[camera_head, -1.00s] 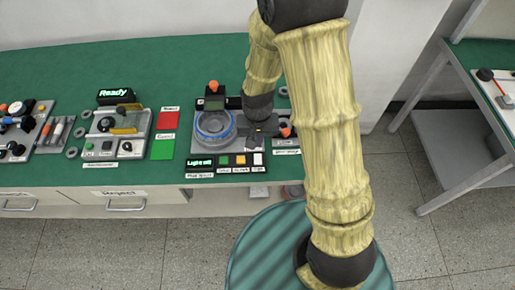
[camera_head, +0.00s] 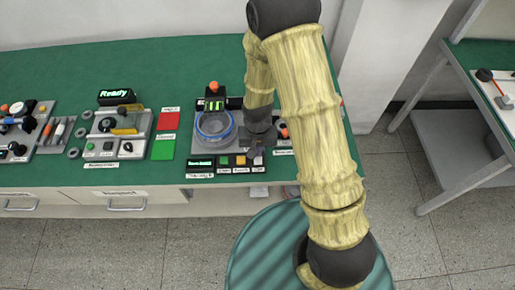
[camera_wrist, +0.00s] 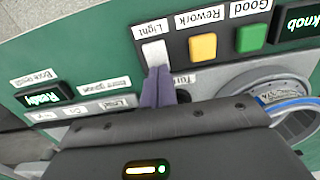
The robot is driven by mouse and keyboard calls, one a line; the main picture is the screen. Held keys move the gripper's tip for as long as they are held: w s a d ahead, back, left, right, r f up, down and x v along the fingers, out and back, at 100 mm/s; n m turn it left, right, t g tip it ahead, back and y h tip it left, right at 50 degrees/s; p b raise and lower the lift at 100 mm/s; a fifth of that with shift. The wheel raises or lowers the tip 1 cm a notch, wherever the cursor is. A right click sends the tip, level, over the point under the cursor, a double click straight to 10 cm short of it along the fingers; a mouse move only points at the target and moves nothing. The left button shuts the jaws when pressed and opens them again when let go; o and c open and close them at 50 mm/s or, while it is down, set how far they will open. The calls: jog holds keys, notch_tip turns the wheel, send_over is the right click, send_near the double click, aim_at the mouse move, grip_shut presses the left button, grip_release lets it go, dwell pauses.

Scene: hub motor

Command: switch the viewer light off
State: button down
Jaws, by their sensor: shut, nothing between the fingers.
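The white Light button (camera_wrist: 153,52) is at the end of a dark button panel, upside down in the wrist view. My gripper (camera_wrist: 157,72) is shut and empty, its purple-grey fingertips at the near edge of the button. I cannot tell if they touch it. In the head view my gripper (camera_head: 257,150) is over the right end of the panel. The viewer (camera_head: 213,125) is a grey unit with a blue-rimmed round dish; its small screen (camera_head: 214,105) shows green bars. The panel's prompt display (camera_wrist: 296,22) ends in "knob"; the rest is cut off.
A yellow Rework button (camera_wrist: 203,47) and a green Good button (camera_wrist: 250,38) sit beside the Light button. A Ready display (camera_head: 115,96) and fixture stand to the left, with red (camera_head: 169,121) and green (camera_head: 163,150) mats between.

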jog(key=shift+s, duration=0.1)
jog(key=shift+s+r, duration=0.3)
jog(key=shift+s, duration=0.35)
jog(key=shift+r+p, duration=0.55)
jog(key=shift+p, duration=0.15)
notch_tip(320, 180, up, 13)
jog(key=w+p, duration=0.1)
jog(key=w, duration=0.1)
jog(key=shift+f+p, duration=0.15)
jog(key=shift+p, duration=0.2)
